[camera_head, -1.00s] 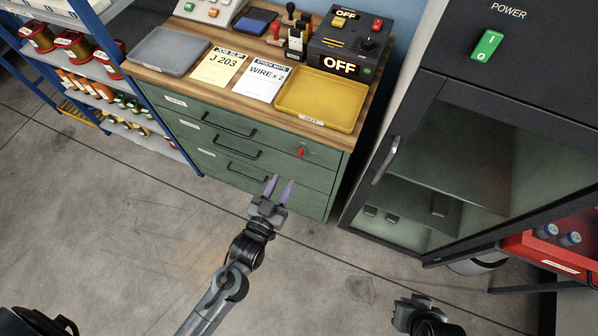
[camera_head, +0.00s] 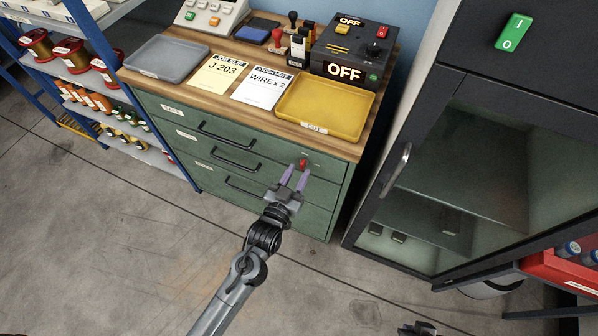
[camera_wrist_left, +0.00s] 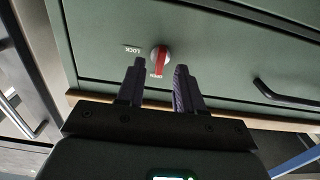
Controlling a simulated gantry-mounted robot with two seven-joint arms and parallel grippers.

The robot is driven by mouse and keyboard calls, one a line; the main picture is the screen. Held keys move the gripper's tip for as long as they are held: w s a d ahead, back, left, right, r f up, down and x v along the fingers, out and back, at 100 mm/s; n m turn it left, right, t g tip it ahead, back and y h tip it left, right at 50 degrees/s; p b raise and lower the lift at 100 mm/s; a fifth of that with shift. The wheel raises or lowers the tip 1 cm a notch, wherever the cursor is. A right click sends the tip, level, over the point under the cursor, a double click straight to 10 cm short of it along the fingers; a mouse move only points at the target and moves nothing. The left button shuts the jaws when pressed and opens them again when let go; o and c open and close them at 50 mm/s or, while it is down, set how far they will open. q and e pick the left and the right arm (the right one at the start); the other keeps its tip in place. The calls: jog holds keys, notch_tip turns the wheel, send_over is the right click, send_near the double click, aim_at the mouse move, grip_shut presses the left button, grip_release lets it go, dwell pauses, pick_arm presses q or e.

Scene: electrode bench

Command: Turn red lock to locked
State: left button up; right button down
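The red lock (camera_head: 303,164) is a small red knob at the right of the green cabinet's top drawer. In the left wrist view the red lock (camera_wrist_left: 160,60) is a round knob with a red bar, roughly upright in the picture. A white LOCK label (camera_wrist_left: 132,49) lies left of it; another small label below is partly unreadable. My left gripper (camera_head: 294,177) is open, with its purple fingertips close to the lock. In the wrist view the left gripper (camera_wrist_left: 160,68) has one finger on each side of the knob, with visible gaps; depth contact is unclear.
The green cabinet (camera_head: 180,118) has several dark bar handles and a wooden top with a yellow tray (camera_head: 325,107). A dark glass-door cabinet (camera_head: 455,190) stands to the right. A shelf of spools stands left. The floor in front is clear.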

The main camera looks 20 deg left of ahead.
pick_arm(q)
jog(key=shift+w, duration=0.85)
grip_shut()
dwell(0.9)
